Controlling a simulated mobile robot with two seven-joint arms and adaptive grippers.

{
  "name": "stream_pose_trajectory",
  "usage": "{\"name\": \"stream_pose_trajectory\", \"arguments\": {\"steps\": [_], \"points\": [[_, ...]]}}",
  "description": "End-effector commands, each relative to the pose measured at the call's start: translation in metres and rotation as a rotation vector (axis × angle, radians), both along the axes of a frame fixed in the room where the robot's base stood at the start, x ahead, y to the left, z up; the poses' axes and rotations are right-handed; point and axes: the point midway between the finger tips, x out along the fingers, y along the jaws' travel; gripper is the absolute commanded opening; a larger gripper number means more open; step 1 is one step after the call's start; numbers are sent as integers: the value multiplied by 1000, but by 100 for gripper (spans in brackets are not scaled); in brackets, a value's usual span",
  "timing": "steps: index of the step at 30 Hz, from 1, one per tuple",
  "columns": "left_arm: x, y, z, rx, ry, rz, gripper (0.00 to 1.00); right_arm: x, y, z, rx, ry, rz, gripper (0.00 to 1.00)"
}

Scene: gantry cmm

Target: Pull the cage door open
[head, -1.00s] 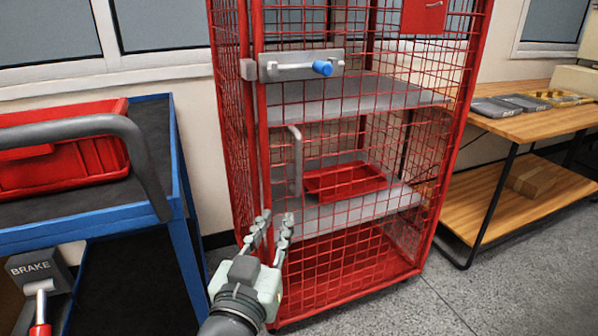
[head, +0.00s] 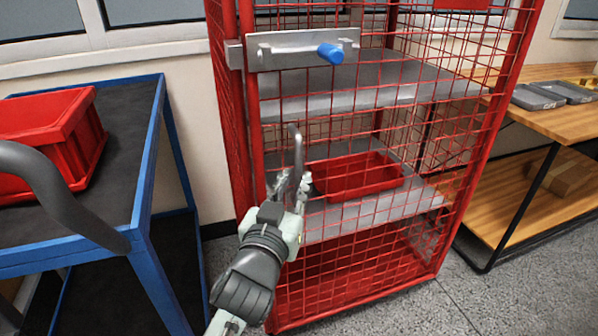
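The red mesh cage door (head: 390,235) sits in its frame and looks shut. A vertical grey pull handle (head: 298,146) stands on its left side. Above it is a latch plate (head: 290,48) with a horizontal bolt and a blue knob (head: 331,53); I cannot tell whether the bolt reaches the catch on the left post. My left gripper (head: 290,186) is at the lower part of the handle. Its fingers look apart, one to each side of the bar, and they hide the handle's lower end. Contact is not clear. My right gripper is not in view.
A blue-framed cart (head: 150,150) with a red bin (head: 52,140) stands close on the left, near my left arm. A wooden bench (head: 560,122) is at the right. A red tray (head: 355,178) lies on a shelf inside the cage. Grey floor is open at lower right.

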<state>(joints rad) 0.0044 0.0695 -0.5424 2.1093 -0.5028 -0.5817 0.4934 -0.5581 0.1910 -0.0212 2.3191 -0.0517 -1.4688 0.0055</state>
Motion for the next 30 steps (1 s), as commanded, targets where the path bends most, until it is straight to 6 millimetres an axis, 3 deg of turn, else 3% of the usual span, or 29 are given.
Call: {"name": "stream_pose_trajectory", "arguments": {"steps": [6, 16, 21, 30], "points": [[24, -7, 1, -1, -1, 0, 22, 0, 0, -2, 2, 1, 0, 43], [27, -8, 0, -2, 2, 0, 22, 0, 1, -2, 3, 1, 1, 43], [27, -8, 0, -2, 2, 0, 1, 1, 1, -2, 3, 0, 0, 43], [27, -8, 0, -1, 1, 0, 0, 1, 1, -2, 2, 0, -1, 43]]}}
